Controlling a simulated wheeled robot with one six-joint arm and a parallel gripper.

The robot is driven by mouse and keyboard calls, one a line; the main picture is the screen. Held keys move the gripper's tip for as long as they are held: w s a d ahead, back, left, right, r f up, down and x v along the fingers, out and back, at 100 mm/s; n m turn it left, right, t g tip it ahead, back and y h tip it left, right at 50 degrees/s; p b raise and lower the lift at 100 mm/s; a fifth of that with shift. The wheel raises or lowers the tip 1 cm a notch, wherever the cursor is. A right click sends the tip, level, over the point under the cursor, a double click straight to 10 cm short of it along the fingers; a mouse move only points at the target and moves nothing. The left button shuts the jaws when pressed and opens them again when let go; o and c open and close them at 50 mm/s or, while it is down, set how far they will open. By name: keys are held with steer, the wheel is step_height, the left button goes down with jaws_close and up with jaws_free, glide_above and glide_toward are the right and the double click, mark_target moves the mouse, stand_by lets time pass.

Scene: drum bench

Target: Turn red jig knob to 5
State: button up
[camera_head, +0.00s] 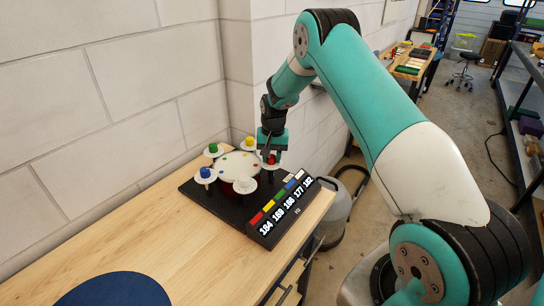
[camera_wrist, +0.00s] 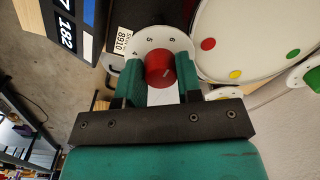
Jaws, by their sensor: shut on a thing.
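The red jig knob (camera_wrist: 159,69) sits on a white numbered dial (camera_wrist: 148,36) in the wrist view. A light pointer mark shows on the knob's face. The digits 4, 5 and 6 show on the dial above the knob; the rest of the dial is hidden by my gripper. My gripper (camera_wrist: 160,80) is shut on the red knob, with a teal finger on each side of it. In the head view the red knob (camera_head: 271,159) is at the right of the drum jig, under my gripper (camera_head: 271,155).
The drum (camera_head: 238,166) stands on a black base with green, yellow, blue and white knobs around it. A display block (camera_head: 285,212) with coloured stripes and numbers stands in front. A dark blue disc (camera_head: 114,290) lies on the bench.

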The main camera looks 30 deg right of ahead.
mark_target(273, 155)
steer(key=n+b, duration=0.2)
steer(key=n, duration=0.1)
steer(key=shift+f+n, duration=0.1)
steer(key=shift+n, duration=0.3)
steer(key=shift+n+b, duration=0.95)
steer(key=shift+n, duration=1.25)
steer(key=o, duration=0.9)
steer(key=shift+o, duration=0.2)
steer(key=shift+r, duration=0.25)
step_height(273, 155, up, 17)
steer(key=b, duration=0.3)
steer(key=shift+d, duration=0.4)
